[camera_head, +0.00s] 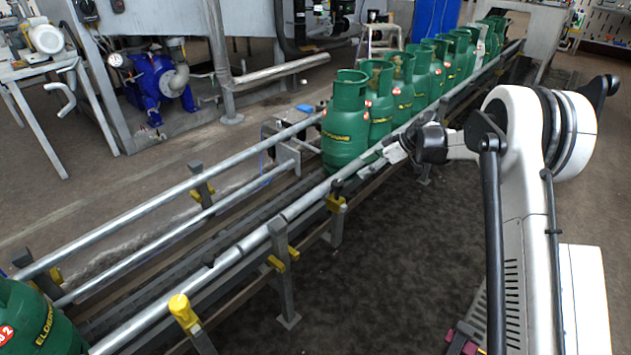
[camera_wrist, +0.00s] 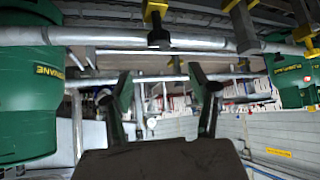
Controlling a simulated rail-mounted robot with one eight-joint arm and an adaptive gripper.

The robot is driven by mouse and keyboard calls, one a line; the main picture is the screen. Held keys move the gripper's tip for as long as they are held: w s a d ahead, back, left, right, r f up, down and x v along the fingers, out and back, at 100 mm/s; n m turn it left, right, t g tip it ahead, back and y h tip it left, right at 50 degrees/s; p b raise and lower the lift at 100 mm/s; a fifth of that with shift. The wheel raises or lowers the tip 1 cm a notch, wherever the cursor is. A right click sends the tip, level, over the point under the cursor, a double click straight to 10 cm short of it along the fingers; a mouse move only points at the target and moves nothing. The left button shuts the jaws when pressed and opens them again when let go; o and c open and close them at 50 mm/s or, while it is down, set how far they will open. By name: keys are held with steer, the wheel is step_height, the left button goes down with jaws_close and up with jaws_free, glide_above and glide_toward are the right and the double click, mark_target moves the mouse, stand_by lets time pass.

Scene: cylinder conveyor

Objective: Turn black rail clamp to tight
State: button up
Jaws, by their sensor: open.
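A black rail clamp (camera_wrist: 158,38) sits on the grey guide rail at the upper middle of the wrist view, beside a yellow piece on a post. In the head view a small dark clamp (camera_head: 337,186) shows on the near rail, just in front of the first green cylinder. My gripper (camera_wrist: 161,76) is open and empty. Its two dark fingers point towards the rail, one on each side of the clamp's line, with a gap between fingertips and clamp. In the head view my gripper (camera_head: 388,155) is beside the near rail, right of the clamp.
A row of several green cylinders (camera_head: 343,130) stands on the conveyor behind the clamp. Another green cylinder (camera_head: 35,320) is at the lower left. Guide rails (camera_head: 150,235) run along both sides. A yellow-capped clamp (camera_head: 183,308) is nearer. The floor right of the conveyor is clear.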

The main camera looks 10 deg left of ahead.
mark_target(338, 182)
steer(key=b+x, duration=0.3)
steer(key=x, duration=1)
steer(key=shift+a+f+b, duration=0.15)
steer(key=shift+f+b, duration=0.1)
steer(key=shift+b, duration=0.1)
steer(key=shift+c, duration=0.2)
